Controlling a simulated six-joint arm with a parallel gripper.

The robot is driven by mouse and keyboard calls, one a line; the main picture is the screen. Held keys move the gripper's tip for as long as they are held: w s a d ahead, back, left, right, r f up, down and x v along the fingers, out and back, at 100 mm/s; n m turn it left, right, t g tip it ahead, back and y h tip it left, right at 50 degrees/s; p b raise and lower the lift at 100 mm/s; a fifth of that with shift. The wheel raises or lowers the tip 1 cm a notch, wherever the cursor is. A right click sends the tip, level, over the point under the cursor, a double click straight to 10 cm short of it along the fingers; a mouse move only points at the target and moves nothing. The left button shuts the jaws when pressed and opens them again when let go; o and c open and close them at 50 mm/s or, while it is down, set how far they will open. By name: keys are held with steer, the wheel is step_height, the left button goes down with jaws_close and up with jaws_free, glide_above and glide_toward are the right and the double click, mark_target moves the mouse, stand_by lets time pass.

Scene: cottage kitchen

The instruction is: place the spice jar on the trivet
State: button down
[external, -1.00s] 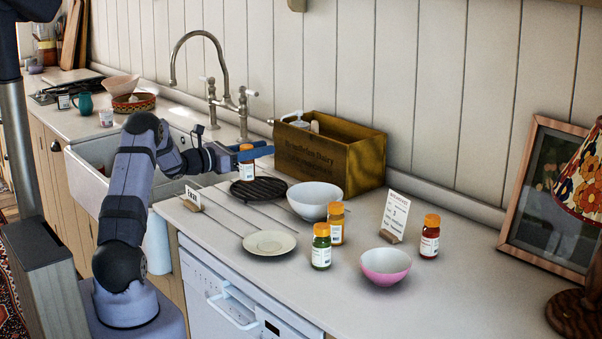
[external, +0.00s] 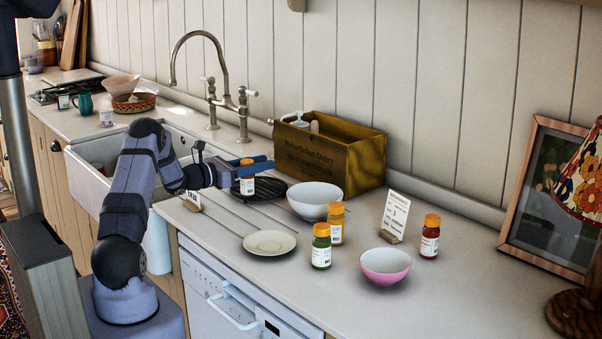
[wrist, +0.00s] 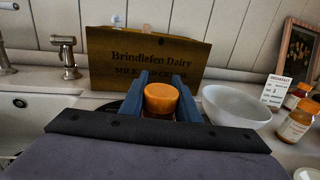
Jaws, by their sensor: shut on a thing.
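My gripper (external: 248,170) is shut on a spice jar (external: 247,186) with an orange cap and a white label, held upright. The jar's orange cap (wrist: 161,97) shows between my blue fingers in the wrist view; its lower part is hidden there. The trivet (external: 272,191) is a dark, round, ridged disc on the counter. In the external view the jar overlaps the trivet's left part. I cannot tell whether the jar's base touches the trivet or hangs just above it.
A white bowl (external: 315,199) stands right of the trivet, and a wooden crate (external: 340,160) stands behind it. The sink (external: 88,165) lies left.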

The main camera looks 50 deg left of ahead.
steer(key=c, duration=1.3)
jaws_free()
steer(key=shift+f, duration=0.1)
steer(key=shift+c, duration=0.2)
steer(key=shift+r+p, duration=0.25)
steer(key=shift+p, duration=0.05)
steer(key=s+a+b, duration=0.2)
steer(key=s+b, duration=0.1)
steer(key=s, duration=0.9)
steer(key=shift+f, duration=0.1)
